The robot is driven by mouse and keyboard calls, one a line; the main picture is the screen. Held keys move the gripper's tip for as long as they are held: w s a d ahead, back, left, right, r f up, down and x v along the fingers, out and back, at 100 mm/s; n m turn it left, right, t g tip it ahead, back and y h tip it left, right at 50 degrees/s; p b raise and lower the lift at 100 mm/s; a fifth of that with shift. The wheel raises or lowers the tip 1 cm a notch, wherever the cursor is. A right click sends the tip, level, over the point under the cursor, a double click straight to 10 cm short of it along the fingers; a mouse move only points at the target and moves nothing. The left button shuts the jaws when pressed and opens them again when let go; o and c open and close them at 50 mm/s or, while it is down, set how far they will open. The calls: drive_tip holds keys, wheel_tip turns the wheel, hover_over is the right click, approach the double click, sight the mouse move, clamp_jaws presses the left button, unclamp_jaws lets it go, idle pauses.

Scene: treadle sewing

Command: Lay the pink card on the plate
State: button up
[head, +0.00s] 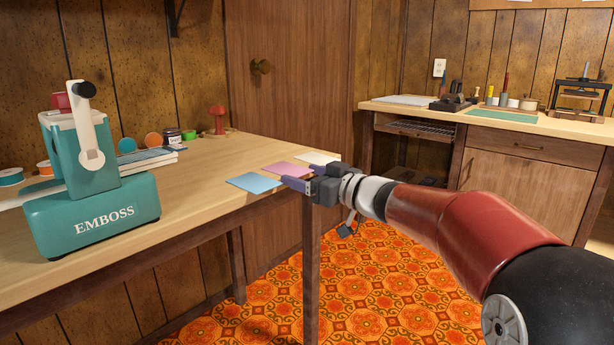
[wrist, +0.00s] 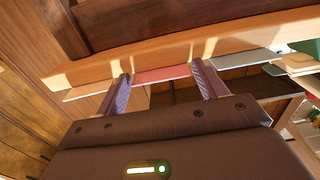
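The pink card (head: 278,170) lies flat at the right end of the wooden table, between a blue card and a white card. It shows as a thin pink strip in the wrist view (wrist: 161,74). My gripper (head: 306,178) is at the table's end beside the pink card. In the wrist view its two fingers (wrist: 163,88) are spread apart, with the pink card's edge in the gap ahead of them. I see no clear grip on the card. I cannot make out which surface is the plate; a teal EMBOSS press (head: 100,190) stands on the left of the table.
The blue card (head: 255,182) and white card (head: 316,158) lie close on either side. Spools, a paper stack (head: 145,160) and a red mushroom-shaped object (head: 218,119) stand farther back. The wooden table (head: 215,205) is bare between press and cards. A second counter (head: 540,126) is at right.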

drive_tip(key=shift+o, duration=1.1)
drive_tip(key=p+v, duration=0.1)
drive_tip(key=v, duration=1.1)
drive_tip(key=shift+r, duration=0.2)
